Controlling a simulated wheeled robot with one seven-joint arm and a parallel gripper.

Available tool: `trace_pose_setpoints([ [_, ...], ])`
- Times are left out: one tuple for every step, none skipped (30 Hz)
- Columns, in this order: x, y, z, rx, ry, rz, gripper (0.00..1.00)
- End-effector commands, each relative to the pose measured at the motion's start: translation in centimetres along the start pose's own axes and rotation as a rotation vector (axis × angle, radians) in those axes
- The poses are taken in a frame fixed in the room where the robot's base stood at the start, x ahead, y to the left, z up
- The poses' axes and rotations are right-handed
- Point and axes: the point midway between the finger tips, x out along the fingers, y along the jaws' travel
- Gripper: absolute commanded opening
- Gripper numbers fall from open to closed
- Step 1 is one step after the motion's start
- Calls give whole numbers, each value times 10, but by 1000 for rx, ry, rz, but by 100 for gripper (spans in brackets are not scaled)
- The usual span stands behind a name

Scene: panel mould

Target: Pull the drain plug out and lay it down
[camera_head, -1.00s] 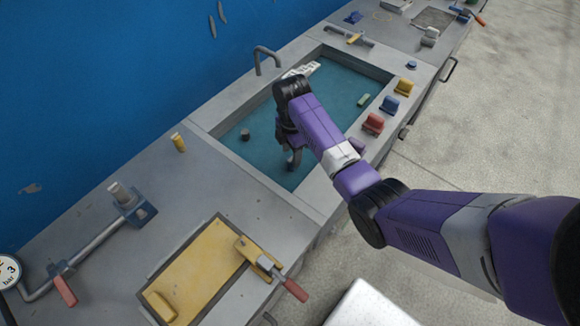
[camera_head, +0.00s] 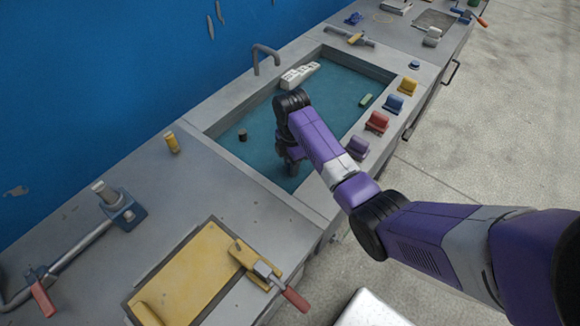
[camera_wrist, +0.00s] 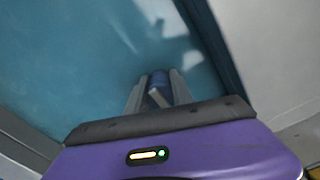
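The basin (camera_head: 225,120) holds blue-green water. My gripper (camera_head: 291,165) reaches down into its near end, its fingers mostly hidden behind my wrist in the head view. In the wrist view my gripper (camera_wrist: 157,88) points down into the water, with its two grey fingers apart. A dark blue piece with a pale grey bar (camera_wrist: 158,97) lies between them. It may be the drain plug, but it is blurred, and I cannot tell whether the fingers touch it. A small dark cylinder (camera_head: 242,135) stands in the basin to the left of my gripper.
A white block (camera_head: 299,76) and a green piece (camera_head: 365,100) are in the basin. A purple piece (camera_head: 357,147), a red piece (camera_head: 377,122) and others line the right rim. A yellow panel (camera_head: 190,280) lies nearer.

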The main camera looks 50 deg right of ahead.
Motion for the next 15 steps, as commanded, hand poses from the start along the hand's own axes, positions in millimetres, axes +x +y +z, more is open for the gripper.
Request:
trace_pose_setpoints([
  [0,0,0,0,0,0,15],
  [0,0,0,0,0,0,10],
  [0,0,0,0,0,0,2],
  [0,0,0,0,0,0,0],
  [0,0,0,0,0,0,0],
  [0,0,0,0,0,0,0],
  [0,0,0,0,0,0,0],
  [0,0,0,0,0,0,0],
  [0,0,0,0,0,0,0],
  [0,0,0,0,0,0,0],
  [0,0,0,0,0,0,0],
  [-1,0,0,0,0,0,0],
  [-2,0,0,0,0,0,0],
  [-3,0,0,0,0,0,0],
  [-4,0,0,0,0,0,0],
])
